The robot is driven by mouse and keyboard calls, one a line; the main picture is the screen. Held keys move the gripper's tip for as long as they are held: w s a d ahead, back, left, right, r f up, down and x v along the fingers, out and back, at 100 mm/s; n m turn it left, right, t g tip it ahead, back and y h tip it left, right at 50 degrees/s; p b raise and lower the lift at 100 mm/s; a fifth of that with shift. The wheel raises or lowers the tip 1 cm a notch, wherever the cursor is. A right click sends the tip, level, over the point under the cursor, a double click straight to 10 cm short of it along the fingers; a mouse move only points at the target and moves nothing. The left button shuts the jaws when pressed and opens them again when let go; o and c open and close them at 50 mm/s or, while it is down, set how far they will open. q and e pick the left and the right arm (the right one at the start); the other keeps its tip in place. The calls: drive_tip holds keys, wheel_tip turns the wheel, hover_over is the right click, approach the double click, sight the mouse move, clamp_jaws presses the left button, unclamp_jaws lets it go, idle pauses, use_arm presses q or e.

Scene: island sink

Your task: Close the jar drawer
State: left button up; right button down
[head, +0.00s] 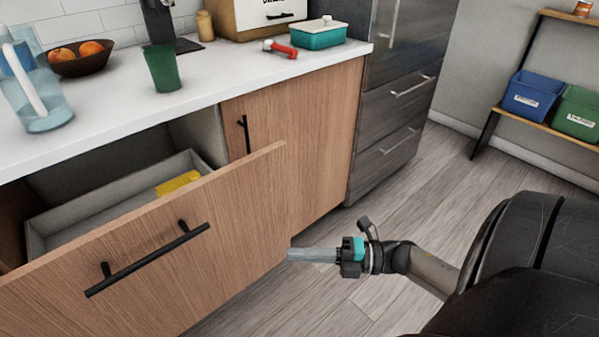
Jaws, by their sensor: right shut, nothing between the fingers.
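The drawer (220,205) stands pulled out from the counter cabinet at the lower left, with a wooden front and a black bar handle (148,260). Its grey inner tray (90,212) is visible from above, with a yellow item (178,183) inside near the right side. My right gripper (292,254) is shut and empty, its fingers pointing left at the lower right edge of the drawer front. Whether the fingertips touch the front I cannot tell. My left gripper is out of view.
A closed cabinet door (295,150) is right of the drawer, then grey metal drawers (390,160). The white counter (220,85) holds a green cup (162,68), a pitcher (30,85), a fruit bowl (82,60) and a teal container (318,35). The floor (420,170) is clear.

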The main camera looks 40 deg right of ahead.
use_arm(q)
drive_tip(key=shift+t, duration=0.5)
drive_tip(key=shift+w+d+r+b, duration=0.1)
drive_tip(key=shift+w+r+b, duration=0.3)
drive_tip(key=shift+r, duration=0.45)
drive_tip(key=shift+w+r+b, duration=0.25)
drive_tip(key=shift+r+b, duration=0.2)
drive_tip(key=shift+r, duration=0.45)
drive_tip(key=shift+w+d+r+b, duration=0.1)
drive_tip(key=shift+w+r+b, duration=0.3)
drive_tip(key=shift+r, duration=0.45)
use_arm(e)
drive_tip(key=shift+w+a, duration=0.75)
drive_tip(key=shift+w, duration=0.7)
drive_tip(key=shift+w+a, duration=0.8)
drive_tip(key=shift+w, duration=0.65)
drive_tip(key=shift+w+a, duration=0.75)
drive_tip(key=shift+w, duration=0.7)
drive_tip(key=shift+w, duration=0.1)
